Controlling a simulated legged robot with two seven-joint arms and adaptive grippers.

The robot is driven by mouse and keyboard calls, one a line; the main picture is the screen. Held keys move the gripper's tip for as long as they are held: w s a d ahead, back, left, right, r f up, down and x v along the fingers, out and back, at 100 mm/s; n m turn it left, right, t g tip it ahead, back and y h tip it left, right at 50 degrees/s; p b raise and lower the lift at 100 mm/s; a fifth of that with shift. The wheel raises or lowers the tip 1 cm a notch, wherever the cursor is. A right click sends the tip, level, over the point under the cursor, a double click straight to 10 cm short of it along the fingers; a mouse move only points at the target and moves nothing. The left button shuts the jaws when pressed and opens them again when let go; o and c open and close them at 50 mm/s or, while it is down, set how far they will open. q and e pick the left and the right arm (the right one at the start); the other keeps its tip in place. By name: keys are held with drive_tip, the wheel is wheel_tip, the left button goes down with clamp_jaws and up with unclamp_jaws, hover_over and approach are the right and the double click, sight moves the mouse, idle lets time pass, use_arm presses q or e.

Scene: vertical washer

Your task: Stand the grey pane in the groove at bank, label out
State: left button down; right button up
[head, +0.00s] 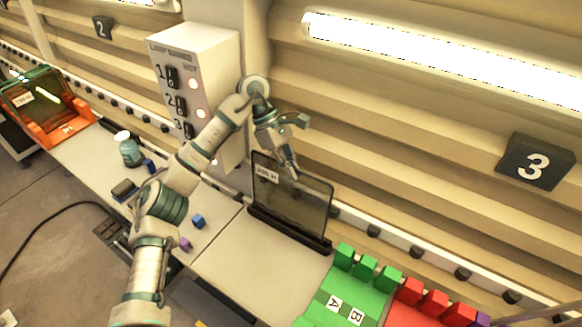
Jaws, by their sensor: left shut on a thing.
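The grey pane (292,205) is a dark see-through sheet in the middle of the head view. It is upright, and its white label at the upper left faces me. Its lower edge meets a long black grooved base (262,222) on the bench by the wall. I cannot tell whether it is fully seated in the groove. My left gripper (291,168) reaches over from the left and is shut on the pane's top edge. My right gripper is out of view.
A green block rack (318,312) and a red one (402,317) stand right of the base. A lamp panel (200,65) with numbered switches stands behind my arm. A bottle (130,152), small blocks and an orange stand (70,127) with another pane are at left.

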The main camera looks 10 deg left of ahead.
use_arm(q)
drive_tip(key=shift+s+f+b, duration=0.1)
drive_tip(key=shift+f+b, duration=0.4)
drive_tip(key=shift+f, duration=0.15)
idle(0.8)
drive_tip(key=shift+w+p, duration=0.25)
drive_tip(key=shift+p, duration=0.15)
idle(0.7)
drive_tip(key=c, duration=1.2)
unclamp_jaws()
drive_tip(key=shift+c, duration=0.2)
drive_tip(key=shift+d, duration=0.1)
drive_tip(key=shift+f, duration=0.15)
wheel_tip(320, 180, up, 10)
